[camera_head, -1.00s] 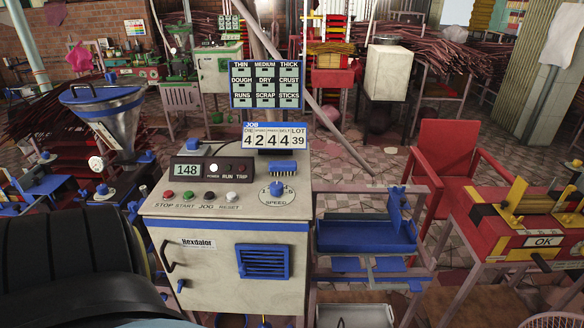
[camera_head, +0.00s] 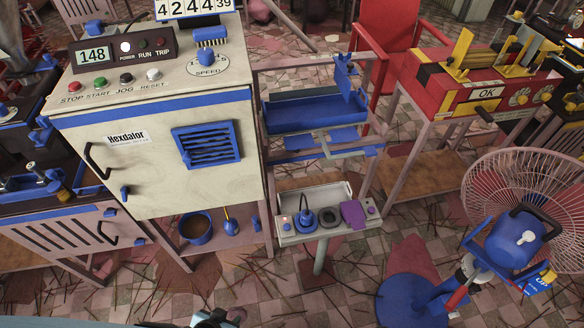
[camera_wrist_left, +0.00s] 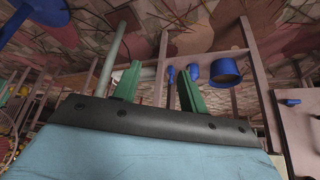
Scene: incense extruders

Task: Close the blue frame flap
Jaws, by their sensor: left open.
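The blue frame (camera_head: 315,112) is a shallow blue tray-like body on a pinkish metal stand, right of the cream Hexdalor cabinet. A blue upright plate (camera_head: 346,78) stands raised at its right end; it looks like the flap, though I cannot be sure. My left gripper (camera_head: 212,318) just shows at the bottom edge of the head view, well below and apart from the frame. In the left wrist view my left gripper (camera_wrist_left: 160,72) has its two green fingers apart with nothing between them. My right gripper is not in view.
The cream cabinet (camera_head: 160,120) stands at the left. A small control box (camera_head: 328,222) sits in front of the frame stand. A large fan (camera_head: 510,235) with a round blue base (camera_head: 412,300) stands at right. A red-yellow machine (camera_head: 480,90) is beyond it.

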